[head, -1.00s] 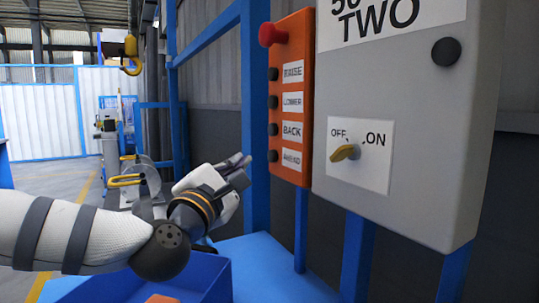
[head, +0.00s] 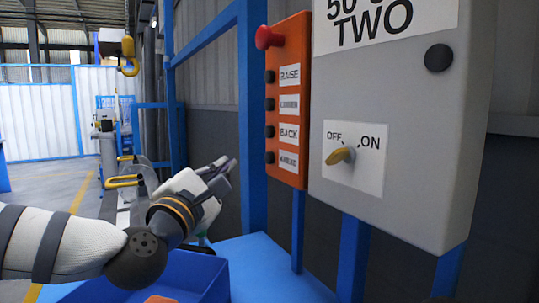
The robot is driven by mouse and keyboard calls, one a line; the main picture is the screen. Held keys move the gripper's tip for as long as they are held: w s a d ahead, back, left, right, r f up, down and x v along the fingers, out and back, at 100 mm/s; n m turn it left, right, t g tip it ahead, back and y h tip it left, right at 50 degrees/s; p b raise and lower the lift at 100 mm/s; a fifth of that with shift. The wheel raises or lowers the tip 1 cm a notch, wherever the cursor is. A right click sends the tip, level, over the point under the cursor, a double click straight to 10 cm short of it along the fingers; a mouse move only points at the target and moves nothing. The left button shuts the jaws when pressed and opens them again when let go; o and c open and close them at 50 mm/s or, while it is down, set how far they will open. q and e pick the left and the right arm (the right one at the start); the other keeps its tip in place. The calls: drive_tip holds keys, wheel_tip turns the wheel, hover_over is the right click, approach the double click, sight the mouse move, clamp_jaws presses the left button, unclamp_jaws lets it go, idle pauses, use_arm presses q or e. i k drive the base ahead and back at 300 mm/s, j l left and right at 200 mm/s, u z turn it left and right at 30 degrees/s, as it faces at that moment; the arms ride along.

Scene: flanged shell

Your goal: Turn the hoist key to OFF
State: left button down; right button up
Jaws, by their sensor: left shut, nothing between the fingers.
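The hoist key (head: 341,155) is a yellow handle on a white plate (head: 369,184) marked OFF on the left and ON on the right. It sits below the two words, its narrow end towards the lower left; I cannot tell which word it is set to. The plate is on a grey box (head: 408,120) marked TWO. My left gripper (head: 230,167) is shut and empty, left of the key and apart from it, in front of the blue post. My right gripper is not in view.
An orange control panel (head: 286,203) with a red button (head: 266,37) and labelled black buttons stands between my left gripper and the grey box. A blue bin (head: 195,276) is below my left arm. A yellow hook (head: 129,68) hangs farther back.

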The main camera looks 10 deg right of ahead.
sight(348, 154)
drive_tip(key=k+l, duration=0.3)
drive_tip(key=k, duration=0.15)
drive_tip(key=k+l, duration=0.25)
drive_tip(key=k, duration=0.2)
